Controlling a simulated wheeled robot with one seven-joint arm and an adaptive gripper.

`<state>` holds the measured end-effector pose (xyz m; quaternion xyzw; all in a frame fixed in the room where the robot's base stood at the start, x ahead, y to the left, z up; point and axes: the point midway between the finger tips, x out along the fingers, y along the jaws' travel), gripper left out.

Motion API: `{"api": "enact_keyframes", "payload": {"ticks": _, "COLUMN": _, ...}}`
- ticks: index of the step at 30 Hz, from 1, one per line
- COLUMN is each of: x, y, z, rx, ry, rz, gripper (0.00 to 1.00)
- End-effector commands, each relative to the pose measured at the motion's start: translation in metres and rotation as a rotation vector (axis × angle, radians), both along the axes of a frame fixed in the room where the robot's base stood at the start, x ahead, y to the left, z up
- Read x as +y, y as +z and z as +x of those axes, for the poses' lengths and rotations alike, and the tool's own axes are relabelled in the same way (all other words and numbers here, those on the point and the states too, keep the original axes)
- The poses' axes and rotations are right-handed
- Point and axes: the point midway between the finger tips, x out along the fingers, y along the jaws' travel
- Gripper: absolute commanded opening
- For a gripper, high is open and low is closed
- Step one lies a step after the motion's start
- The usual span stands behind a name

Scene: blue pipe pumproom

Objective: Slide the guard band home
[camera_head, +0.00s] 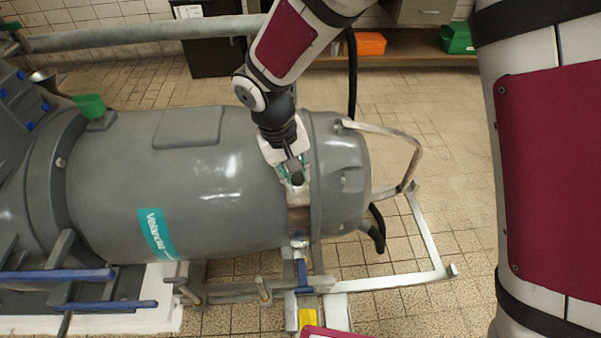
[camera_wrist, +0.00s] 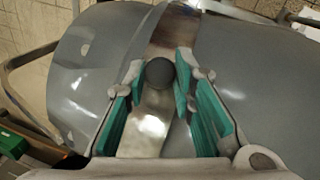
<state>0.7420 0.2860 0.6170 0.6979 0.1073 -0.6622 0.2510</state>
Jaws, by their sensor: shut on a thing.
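The guard band (camera_wrist: 180,33) is a shiny metal strip wrapped around the large grey cylindrical housing. It also shows in the head view (camera_head: 298,216) near the housing's right end, partly hidden by my gripper. A dark round knob (camera_wrist: 160,73) stands on a metal plate of the band. My gripper (camera_head: 294,172) is over the band on the housing's upper side. In the wrist view its green-padded fingers (camera_wrist: 160,72) are on either side of the knob, shut on it. The exact contact of the pads is hard to see.
A bent metal rail (camera_head: 415,150) curves out from the housing's right end. A metal frame with a blue handle (camera_head: 303,272) lies below. A green block (camera_head: 90,106) sits at the housing's left. Tiled floor (camera_head: 440,125) is open at right.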

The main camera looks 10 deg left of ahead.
Motion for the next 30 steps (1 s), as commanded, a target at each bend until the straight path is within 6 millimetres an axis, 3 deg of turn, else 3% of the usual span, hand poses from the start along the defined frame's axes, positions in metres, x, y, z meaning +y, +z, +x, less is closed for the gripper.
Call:
{"api": "enact_keyframes", "payload": {"ticks": 1, "x": 0.007, "y": 0.001, "z": -0.002, "rx": -0.001, "ry": 0.007, "rz": 0.013, "gripper": 0.26}}
{"api": "enact_keyframes", "payload": {"ticks": 3, "x": 0.007, "y": 0.001, "z": -0.001, "rx": -0.001, "ry": 0.008, "rz": 0.013, "gripper": 0.42}}
{"api": "enact_keyframes", "payload": {"ticks": 4, "x": 0.006, "y": 0.001, "z": -0.001, "rx": -0.002, "ry": 0.007, "rz": 0.013, "gripper": 0.44}}
{"api": "enact_keyframes", "payload": {"ticks": 16, "x": 0.005, "y": 0.007, "z": -0.001, "rx": -0.002, "ry": 0.005, "rz": 0.008, "gripper": 0.44}}
{"api": "enact_keyframes", "payload": {"ticks": 30, "x": 0.022, "y": 0.091, "z": -0.01, "rx": -0.003, "ry": 0.007, "rz": 0.011, "gripper": 0.44}}
